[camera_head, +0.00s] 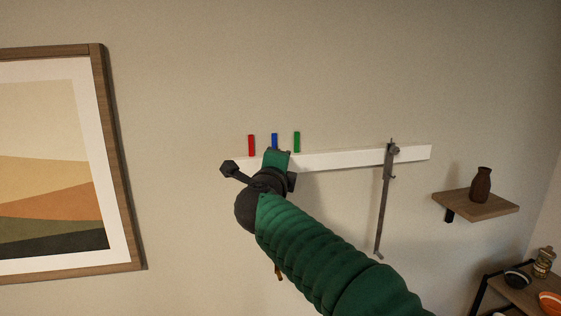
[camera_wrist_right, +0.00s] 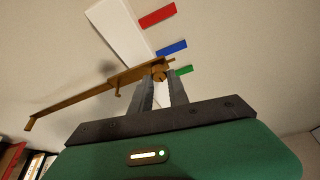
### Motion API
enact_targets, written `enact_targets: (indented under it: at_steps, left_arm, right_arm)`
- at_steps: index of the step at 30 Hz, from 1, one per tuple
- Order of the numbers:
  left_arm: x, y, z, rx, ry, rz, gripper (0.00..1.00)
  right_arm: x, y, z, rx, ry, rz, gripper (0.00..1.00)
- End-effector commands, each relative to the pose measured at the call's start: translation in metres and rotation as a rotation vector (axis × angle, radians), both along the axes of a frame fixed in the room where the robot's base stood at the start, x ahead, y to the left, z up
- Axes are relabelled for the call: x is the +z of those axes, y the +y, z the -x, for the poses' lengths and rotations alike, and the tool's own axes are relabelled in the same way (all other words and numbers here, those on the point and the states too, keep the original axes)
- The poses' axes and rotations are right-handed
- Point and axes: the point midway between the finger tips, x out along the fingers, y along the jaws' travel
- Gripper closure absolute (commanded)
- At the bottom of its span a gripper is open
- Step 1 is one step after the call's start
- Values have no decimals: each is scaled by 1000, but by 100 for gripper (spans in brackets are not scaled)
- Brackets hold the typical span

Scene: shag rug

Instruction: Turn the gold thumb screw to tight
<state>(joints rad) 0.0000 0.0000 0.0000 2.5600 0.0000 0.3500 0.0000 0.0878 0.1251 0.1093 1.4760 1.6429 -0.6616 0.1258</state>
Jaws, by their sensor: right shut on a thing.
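The gold thumb screw (camera_wrist_right: 158,73) sits on the upper end of a gold caliper-like bar (camera_wrist_right: 85,96) in the right wrist view. My right gripper (camera_wrist_right: 161,82) is shut on the gold thumb screw, one finger on each side. The bar hangs at the white rail; in the head view only its lower tip (camera_head: 278,272) shows below my green right arm. The screw and fingertips are hidden in the head view. My left gripper is not in view.
The white wall rail (camera_head: 345,160) has red (camera_head: 251,145), blue (camera_head: 275,141) and green (camera_head: 297,142) marks above it. A grey caliper (camera_head: 383,200) hangs from its right part. A wall shelf (camera_head: 475,206) holds a brown vase (camera_head: 481,184). A framed picture (camera_head: 126,200) hangs left.

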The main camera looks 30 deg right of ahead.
Motion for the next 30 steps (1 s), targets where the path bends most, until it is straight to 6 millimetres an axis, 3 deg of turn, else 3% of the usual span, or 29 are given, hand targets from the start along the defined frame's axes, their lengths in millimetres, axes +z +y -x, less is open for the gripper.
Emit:
enact_targets:
  at_steps: [20, 21, 24, 26, 30]
  left_arm:
    - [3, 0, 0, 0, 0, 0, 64]
    - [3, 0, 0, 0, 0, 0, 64]
    - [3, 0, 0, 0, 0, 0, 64]
    - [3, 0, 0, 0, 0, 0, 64]
    - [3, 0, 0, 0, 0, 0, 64]
  right_arm:
    - [6, 0, 0, 3, -28, -66, 100]
    - [7, 0, 0, 3, -28, -66, 78]
    - [7, 0, 1, 3, -28, -66, 65]
    - [6, 0, 1, 2, -26, -66, 57]
    - [5, 0, 1, 1, -24, -67, 57]
